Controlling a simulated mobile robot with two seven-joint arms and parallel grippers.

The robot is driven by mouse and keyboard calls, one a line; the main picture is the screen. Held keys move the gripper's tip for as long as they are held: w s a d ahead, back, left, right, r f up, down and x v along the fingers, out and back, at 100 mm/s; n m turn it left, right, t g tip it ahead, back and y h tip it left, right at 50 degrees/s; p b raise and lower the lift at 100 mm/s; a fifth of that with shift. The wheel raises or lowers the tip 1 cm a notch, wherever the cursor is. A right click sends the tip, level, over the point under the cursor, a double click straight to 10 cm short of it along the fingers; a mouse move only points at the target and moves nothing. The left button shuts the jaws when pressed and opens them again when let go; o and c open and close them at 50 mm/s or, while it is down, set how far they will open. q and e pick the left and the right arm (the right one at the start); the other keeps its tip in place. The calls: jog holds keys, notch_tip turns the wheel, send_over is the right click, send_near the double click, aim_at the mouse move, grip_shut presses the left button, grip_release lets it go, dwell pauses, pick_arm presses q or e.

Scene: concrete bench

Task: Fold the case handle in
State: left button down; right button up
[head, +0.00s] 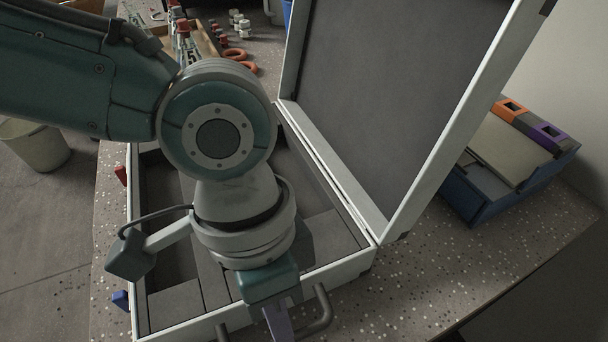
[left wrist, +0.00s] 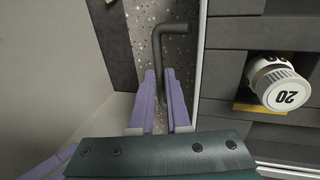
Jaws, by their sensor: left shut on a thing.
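The open case (head: 343,277) lies on the speckled bench with its lid (head: 400,90) raised at the right. Its dark grey handle (head: 322,308) sticks out from the front wall; it also shows in the left wrist view (left wrist: 157,50) as a bent bar beside the case wall. My left gripper (head: 280,325) is shut on the handle, with its purple fingers (left wrist: 165,100) on either side of the bar. The fingers hide part of the handle, and my arm hides much of the case's inside. My right gripper is not in view.
A white container marked 20 (left wrist: 278,85) stands in a case compartment. A blue box (head: 500,170) with orange and purple parts stands right of the lid. A wooden tray (head: 205,40) and orange rings (head: 238,55) are behind. A pale bin (head: 38,148) stands on the floor.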

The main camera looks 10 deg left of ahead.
pick_arm(q)
jog(key=shift+s+r+p, duration=0.1)
jog(key=shift+r+p, duration=0.05)
jog(key=shift+p, duration=0.5)
jog(key=t+p, duration=0.1)
jog(key=p, duration=0.1)
jog(key=t+y+p, duration=0.2)
jog(key=p, duration=0.1)
jog(key=shift+s+d+f+p, duration=0.2)
jog(key=shift+s+f+p, duration=0.05)
jog(key=shift+f+p, duration=0.25)
jog(key=shift+p, duration=0.15)
jog(key=shift+f+t+y+p, duration=0.35)
jog(key=shift+t+y, duration=0.25)
jog(key=shift+t, duration=0.2)
jog(key=shift+w+a+f+t+y, duration=0.15)
jog(key=shift+f+t+y, duration=0.2)
jog(key=shift+t, duration=0.25)
